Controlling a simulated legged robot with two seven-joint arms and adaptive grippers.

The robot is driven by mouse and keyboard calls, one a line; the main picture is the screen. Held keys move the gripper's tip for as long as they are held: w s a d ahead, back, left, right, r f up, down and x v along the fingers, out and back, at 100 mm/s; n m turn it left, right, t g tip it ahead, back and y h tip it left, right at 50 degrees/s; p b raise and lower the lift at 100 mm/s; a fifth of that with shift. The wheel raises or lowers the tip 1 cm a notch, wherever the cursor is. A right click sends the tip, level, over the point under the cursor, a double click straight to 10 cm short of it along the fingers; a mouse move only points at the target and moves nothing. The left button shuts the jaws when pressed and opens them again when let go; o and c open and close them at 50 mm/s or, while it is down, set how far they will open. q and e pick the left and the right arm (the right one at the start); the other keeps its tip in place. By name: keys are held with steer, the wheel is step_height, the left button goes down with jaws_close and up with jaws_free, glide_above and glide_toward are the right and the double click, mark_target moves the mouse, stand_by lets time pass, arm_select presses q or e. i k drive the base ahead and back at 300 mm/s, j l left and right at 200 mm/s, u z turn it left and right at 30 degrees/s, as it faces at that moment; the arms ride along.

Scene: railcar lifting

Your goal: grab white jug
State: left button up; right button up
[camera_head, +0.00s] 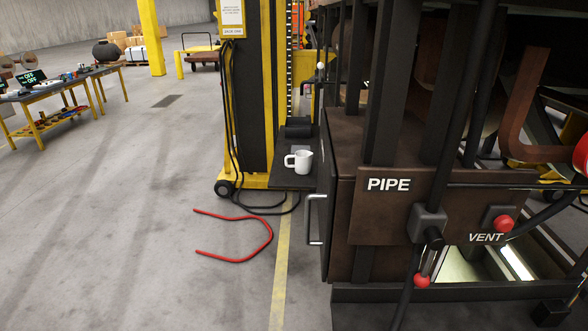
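The white jug (303,162) stands upright on a small dark shelf (287,182) in the middle of the head view. Its handle points left, and its spout appears to face right. The shelf is beside the base of the yellow and black lifting column and close to the left side of the railcar. Nothing is touching the jug from my side. Neither of my grippers is in view.
The yellow and black column (256,90) stands behind the jug. The brown railcar end (345,145), with a metal handle (312,220), fills the right. A red hose (268,232) and black cables lie on the floor. Open floor is at left, before a workbench (55,92).

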mark_target(303, 159)
steer(key=i+j+z, duration=0.1)
steer(key=z, duration=0.4)
steer(key=i+j+z, duration=0.2)
steer(key=j+z, duration=0.15)
steer(key=i+j+z, duration=0.1)
steer(key=j+z, duration=0.25)
steer(key=i+j+z, duration=0.1)
steer(key=j+z, duration=0.25)
